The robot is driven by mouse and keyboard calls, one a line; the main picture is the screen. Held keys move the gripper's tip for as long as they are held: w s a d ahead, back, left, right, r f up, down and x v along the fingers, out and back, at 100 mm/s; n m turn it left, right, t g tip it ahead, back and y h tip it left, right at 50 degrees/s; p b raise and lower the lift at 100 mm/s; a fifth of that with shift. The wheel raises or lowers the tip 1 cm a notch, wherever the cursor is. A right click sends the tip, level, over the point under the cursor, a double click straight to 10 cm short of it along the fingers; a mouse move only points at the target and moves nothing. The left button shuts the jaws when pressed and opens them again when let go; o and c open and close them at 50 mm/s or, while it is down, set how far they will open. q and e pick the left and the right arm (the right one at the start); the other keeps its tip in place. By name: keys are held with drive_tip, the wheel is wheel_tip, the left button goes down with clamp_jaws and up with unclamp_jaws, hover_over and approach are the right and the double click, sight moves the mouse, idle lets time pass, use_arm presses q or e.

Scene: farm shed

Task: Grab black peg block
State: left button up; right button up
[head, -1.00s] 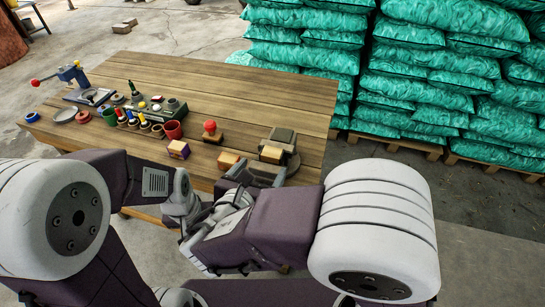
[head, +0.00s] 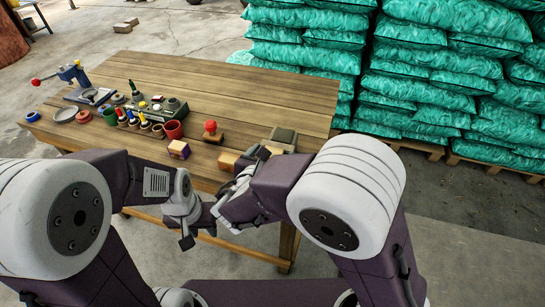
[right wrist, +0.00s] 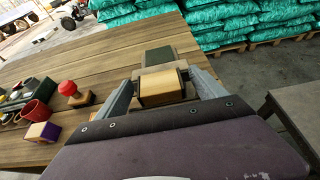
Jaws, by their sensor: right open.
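A dark block with several coloured pegs (head: 148,112) stands on the wooden table in the head view, left of the middle; which item the task names is not certain. Its edge shows at the far left of the right wrist view (right wrist: 14,100). My right gripper (right wrist: 164,77) is open, with a tan-topped block (right wrist: 160,88) between its fingers. A dark green-topped block (right wrist: 160,56) lies just beyond it. In the head view my right gripper (head: 243,172) is at the table's near edge, partly hidden by my arm. My left gripper (head: 187,238) hangs in front of the table, its fingers unclear.
A red-knobbed block (head: 211,132), a yellow and purple block (head: 178,149) and a red cup (head: 173,130) stand left of my right gripper. A blue clamp-like tool (head: 75,78) is at the far left. The table's back is clear; stacked green bags (head: 420,80) stand behind.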

drive_tip(key=shift+s, duration=0.15)
drive_tip(key=c, duration=1.6)
wheel_tip(320, 180, up, 18)
drive_tip(key=p, duration=0.3)
drive_tip(key=shift+p, duration=0.4)
drive_tip(key=shift+c, duration=0.2)
